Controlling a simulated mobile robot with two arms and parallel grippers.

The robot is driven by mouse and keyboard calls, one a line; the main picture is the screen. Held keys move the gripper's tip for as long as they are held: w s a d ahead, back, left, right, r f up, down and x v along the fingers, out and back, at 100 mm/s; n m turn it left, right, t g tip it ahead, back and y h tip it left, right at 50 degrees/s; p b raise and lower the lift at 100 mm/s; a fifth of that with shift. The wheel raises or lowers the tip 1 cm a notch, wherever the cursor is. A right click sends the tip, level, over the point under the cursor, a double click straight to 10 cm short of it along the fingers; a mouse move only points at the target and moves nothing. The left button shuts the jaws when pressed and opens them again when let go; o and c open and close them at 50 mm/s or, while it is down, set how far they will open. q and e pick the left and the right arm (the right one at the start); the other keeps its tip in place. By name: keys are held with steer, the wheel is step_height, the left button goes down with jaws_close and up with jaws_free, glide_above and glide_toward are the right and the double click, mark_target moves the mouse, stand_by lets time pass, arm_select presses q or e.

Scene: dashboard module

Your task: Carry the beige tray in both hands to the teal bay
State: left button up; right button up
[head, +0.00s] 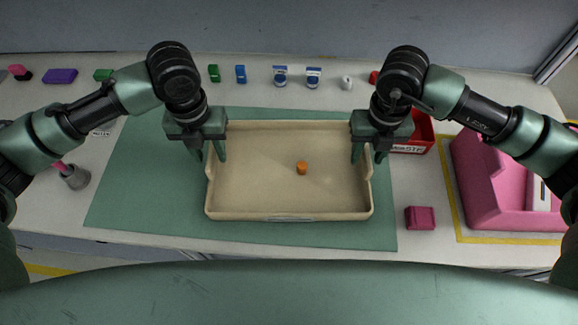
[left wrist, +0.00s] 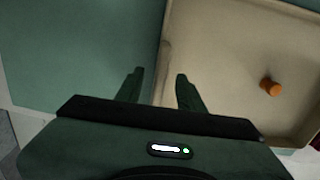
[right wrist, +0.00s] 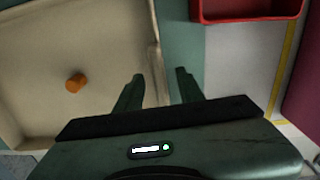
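The beige tray (head: 250,195) lies on the teal area (head: 130,190) of the table, toward its right part. A small orange cylinder (head: 302,168) sits in the tray, right of its middle. My left gripper (head: 208,155) is at the tray's left wall, its fingers apart with the wall (left wrist: 160,75) between them. My right gripper (head: 368,155) is at the right wall, its fingers also apart on either side of the wall (right wrist: 155,70). Neither gripper visibly pinches the tray. No other teal bay shows.
A red bin (head: 424,130) stands close to the right gripper. A pink block (head: 420,218) and a large pink housing (head: 490,190) are further right. Several small blue, green and white items line the back.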

arm_select(q)
steer(key=shift+f, duration=0.55)
arm_select(e)
steer(key=shift+f, duration=0.55)
arm_select(q)
jaws_close()
arm_select(e)
jaws_close()
arm_select(q)
steer(key=shift+r, duration=0.1)
arm_select(e)
steer(key=shift+r, duration=0.1)
